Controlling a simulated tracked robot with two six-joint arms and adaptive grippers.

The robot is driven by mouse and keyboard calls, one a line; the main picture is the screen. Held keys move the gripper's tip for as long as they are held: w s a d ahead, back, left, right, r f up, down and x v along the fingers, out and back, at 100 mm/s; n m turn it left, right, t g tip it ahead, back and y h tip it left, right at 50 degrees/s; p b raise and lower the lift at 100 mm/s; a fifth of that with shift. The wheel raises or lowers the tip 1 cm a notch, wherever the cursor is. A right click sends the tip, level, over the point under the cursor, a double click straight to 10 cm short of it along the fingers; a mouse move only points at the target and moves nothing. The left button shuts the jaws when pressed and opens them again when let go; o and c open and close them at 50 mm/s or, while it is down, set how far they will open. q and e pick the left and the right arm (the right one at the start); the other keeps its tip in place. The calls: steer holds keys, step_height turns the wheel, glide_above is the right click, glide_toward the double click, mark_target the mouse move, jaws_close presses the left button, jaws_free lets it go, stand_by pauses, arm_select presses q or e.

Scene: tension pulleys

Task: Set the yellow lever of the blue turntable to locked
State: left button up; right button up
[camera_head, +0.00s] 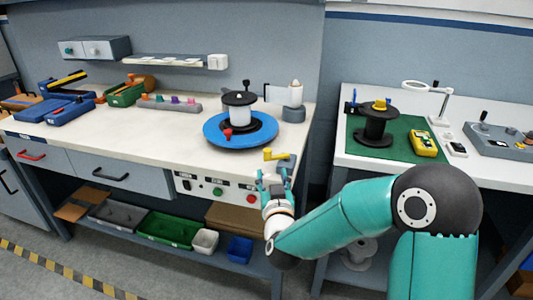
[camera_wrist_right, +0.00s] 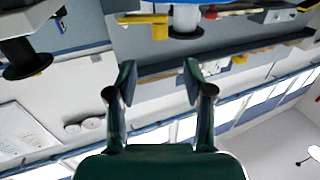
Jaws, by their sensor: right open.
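The blue turntable (camera_head: 213,132) sits near the front edge of the left workbench, with a black-and-white spool (camera_head: 239,112) and a red knob on it. The yellow lever (camera_head: 275,154) is mounted on a grey block to the right of the turntable, at the bench's front edge. It also shows as a yellow bar with a rounded end at the top of the right wrist view (camera_wrist_right: 145,19). My right gripper (camera_head: 273,180) is just in front of and below the lever, apart from it. Its fingers are spread and empty in the wrist view (camera_wrist_right: 158,78). My left gripper is out of view.
A control panel (camera_head: 217,190) with buttons lies below the bench edge, close to my right gripper. The right bench holds a green mat (camera_head: 397,146), a black spool (camera_head: 376,125) and a yellow meter (camera_head: 424,144).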

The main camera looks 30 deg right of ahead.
mark_target(268, 155)
steer(key=p+x, duration=0.1)
steer(key=x, duration=1.1)
steer(key=shift+w+d+f+p, duration=0.1)
steer(key=shift+w+f+p, duration=0.1)
steer(key=shift+p, duration=0.1)
jaws_close()
